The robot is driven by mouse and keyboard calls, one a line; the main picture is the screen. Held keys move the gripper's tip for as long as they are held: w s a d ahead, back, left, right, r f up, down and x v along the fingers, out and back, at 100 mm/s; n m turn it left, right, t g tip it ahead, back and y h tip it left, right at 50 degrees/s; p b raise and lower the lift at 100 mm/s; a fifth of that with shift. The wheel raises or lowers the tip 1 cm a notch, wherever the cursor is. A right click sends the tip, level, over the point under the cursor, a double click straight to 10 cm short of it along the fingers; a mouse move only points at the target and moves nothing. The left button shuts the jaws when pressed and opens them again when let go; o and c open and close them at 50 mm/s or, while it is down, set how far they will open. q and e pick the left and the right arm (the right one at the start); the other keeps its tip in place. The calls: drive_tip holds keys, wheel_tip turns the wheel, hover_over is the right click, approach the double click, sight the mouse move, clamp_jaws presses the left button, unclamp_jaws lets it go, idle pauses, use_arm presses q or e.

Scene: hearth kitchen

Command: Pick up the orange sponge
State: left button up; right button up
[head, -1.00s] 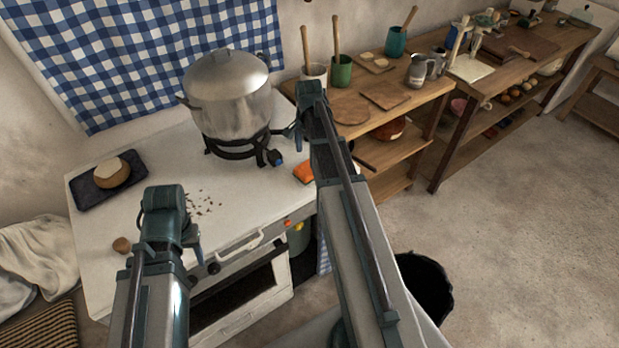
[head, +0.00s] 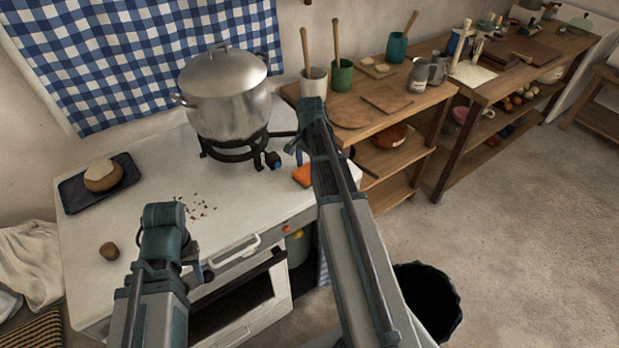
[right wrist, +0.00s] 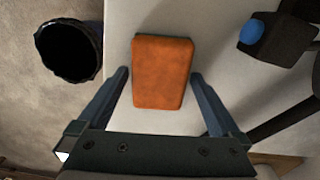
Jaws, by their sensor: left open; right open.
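The orange sponge (head: 302,175) lies on the white stove top near its right edge, partly hidden by my right arm in the head view. In the right wrist view the sponge (right wrist: 161,72) lies flat between and beyond the two fingers of my right gripper (right wrist: 158,75). The right gripper is open, with a gap on each side of the sponge. In the head view my right arm reaches over the stove's right edge. My left gripper (head: 180,250) is open and empty over the stove's front left part, its fingers mostly hidden by the arm.
A large metal pot (head: 225,95) stands on a burner (head: 238,146) behind the sponge. A dark tray (head: 75,192) with a bread-like item, a small brown lump (head: 109,251) and crumbs (head: 197,207) are on the stove top (head: 150,160). A black bin (head: 432,295) stands on the floor at right.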

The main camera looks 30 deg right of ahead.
drive_tip(key=c, duration=1.1)
drive_tip(key=shift+r, duration=0.25)
wheel_tip(320, 180, up, 3)
drive_tip(key=p, duration=0.3)
drive_tip(key=shift+s+r+p, duration=0.15)
drive_tip(key=shift+r+p, duration=0.25)
drive_tip(key=shift+p, duration=0.2)
drive_tip(key=s+a, duration=0.4)
drive_tip(key=s, duration=1.1)
drive_tip(key=shift+a+r+p, duration=0.2)
drive_tip(key=shift+r+p, duration=0.2)
